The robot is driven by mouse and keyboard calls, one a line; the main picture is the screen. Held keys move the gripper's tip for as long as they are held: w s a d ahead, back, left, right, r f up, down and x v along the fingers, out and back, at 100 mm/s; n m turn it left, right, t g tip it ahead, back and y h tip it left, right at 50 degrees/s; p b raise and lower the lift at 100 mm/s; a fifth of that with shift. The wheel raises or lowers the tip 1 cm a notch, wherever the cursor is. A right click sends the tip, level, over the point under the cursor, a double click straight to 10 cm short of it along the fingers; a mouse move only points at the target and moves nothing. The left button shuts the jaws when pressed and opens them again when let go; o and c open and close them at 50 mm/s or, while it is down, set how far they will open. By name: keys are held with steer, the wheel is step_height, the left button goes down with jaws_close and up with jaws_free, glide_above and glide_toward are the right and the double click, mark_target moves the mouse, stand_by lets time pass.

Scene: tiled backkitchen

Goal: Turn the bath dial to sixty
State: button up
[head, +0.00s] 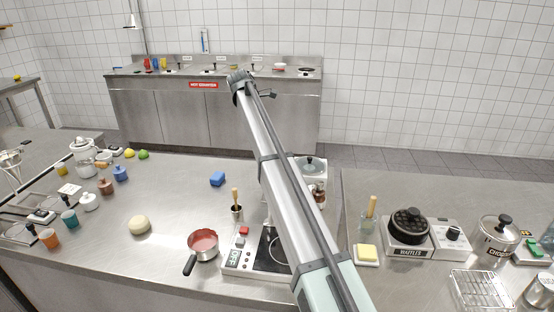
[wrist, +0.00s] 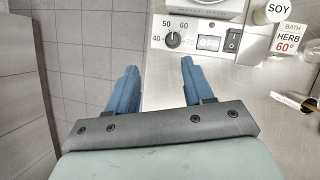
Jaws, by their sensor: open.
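The bath dial (wrist: 173,39) is a small dark round knob on a pale control panel in the wrist view. Marks 40, 50, 60 and 70 run around it, with 60 at its upper right. Its pointer is too small to read surely. Beside it are a display (wrist: 209,43) reading OFF and a dark rocker switch (wrist: 233,41). A card (wrist: 288,38) reads BATH HERB 60°. My gripper (wrist: 160,76) is open and empty, its two blue fingers apart, below the dial in the picture. In the head view my arm hides much of this area, and the dial cannot be made out.
In the wrist view a SOY jar (wrist: 272,11) stands near the card, and tiled floor shows at the left. In the head view a lidded white unit (head: 310,165) stands behind my arm. A red pan (head: 204,243) and waffle maker (head: 408,228) sit on the counters.

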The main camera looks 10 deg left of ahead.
steer(key=shift+n+g, duration=0.4)
steer(key=shift+g, duration=0.1)
steer(key=x, duration=0.9)
steer(key=s+x, duration=0.1)
steer(key=x, duration=0.3)
steer(key=shift+a+f, duration=0.15)
steer(key=shift+f, duration=0.3)
jaws_close()
